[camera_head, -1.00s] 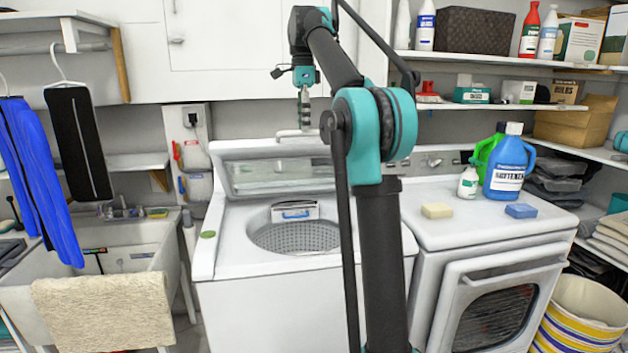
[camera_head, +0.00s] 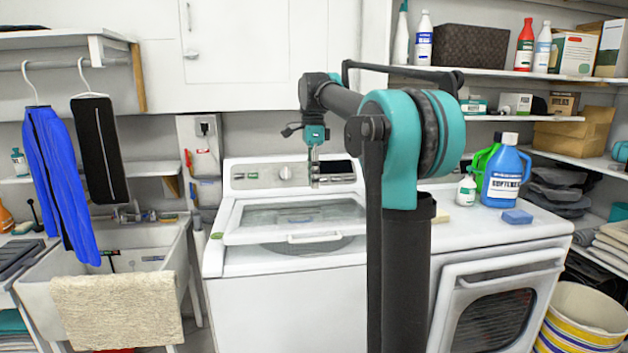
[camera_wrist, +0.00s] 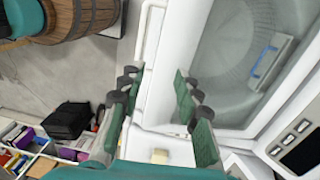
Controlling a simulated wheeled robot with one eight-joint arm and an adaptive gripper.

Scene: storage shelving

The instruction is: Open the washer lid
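The white washer (camera_head: 285,310) stands in the middle of the head view. Its lid (camera_head: 236,236), a white frame with a clear window, is partly raised at a low slant. The dark tub opening shows under its front edge. My gripper (camera_head: 315,178) hangs over the rear part of the lid, in front of the control panel; whether it touches the lid cannot be told. In the wrist view my gripper (camera_wrist: 157,80) is open, with a white edge between its fingers and nothing clearly held. The tub (camera_wrist: 225,65) with a blue-and-grey part shows beside it.
A dryer (camera_head: 500,255) stands to the right, with a blue bottle (camera_head: 505,175), a white bottle and a blue block (camera_head: 517,217) on top. A sink (camera_head: 160,255) with a towel (camera_head: 118,310) is left. Shelves and cupboards line the wall above.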

